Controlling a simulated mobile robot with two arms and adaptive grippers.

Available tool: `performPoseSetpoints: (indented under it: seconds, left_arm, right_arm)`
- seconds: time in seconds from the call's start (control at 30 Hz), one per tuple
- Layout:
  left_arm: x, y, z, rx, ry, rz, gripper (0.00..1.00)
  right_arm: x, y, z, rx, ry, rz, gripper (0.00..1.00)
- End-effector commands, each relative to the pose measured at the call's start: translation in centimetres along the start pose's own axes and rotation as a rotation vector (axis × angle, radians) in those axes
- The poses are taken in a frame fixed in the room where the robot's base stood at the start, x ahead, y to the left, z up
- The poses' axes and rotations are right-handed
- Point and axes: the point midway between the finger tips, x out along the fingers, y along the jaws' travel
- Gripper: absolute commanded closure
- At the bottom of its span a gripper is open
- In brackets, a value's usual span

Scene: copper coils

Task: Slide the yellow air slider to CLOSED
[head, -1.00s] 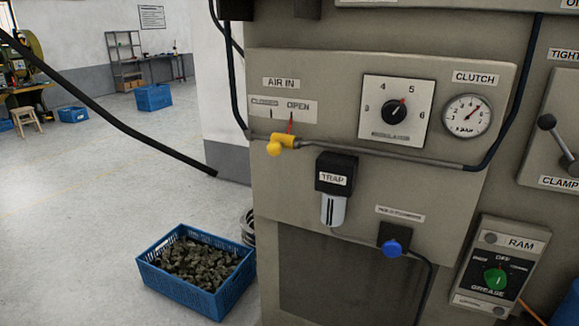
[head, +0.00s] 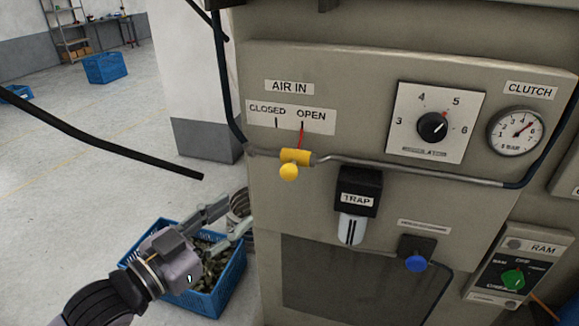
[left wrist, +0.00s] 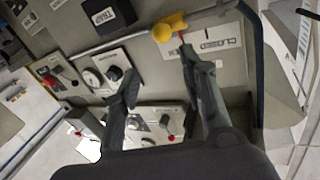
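The yellow air slider (head: 296,157) sits on a grey pipe under the AIR IN label (head: 289,87), with its round knob hanging below. Its red pointer stands at the OPEN mark of the CLOSED/OPEN plate (head: 290,117). My left gripper (head: 233,212) is open and empty, below and left of the slider, over the blue crate in the picture and not touching the slider. In the left wrist view the slider (left wrist: 170,27) shows beyond the spread fingers, near the top, above the right fingertip. My right gripper is not in view.
The TRAP filter (head: 358,200) and a blue knob (head: 415,263) are right of and below the slider. A dial (head: 432,126) and CLUTCH gauge (head: 516,131) are further right. A blue crate of metal parts (head: 237,285) stands on the floor. A black bar (head: 100,143) crosses at left.

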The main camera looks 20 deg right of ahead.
Motion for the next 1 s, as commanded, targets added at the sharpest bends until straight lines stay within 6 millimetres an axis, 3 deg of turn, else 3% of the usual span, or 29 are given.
performPoseSetpoints:
  seconds: [0.17, 0.7, 1.0]
  left_arm:
    - [2.6, 0.1, -0.4, -0.003, 0.003, 0.002, 0.61]
    - [13.9, 0.0, -0.4, -0.001, 0.002, 0.0, 0.61]
    - [16.8, 0.0, -0.1, 0.001, 0.001, -0.001, 0.61]
  right_arm:
    - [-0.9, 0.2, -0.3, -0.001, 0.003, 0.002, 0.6]
    - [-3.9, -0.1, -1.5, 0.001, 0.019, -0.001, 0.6]
    - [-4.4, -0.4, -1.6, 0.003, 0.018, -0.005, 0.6]
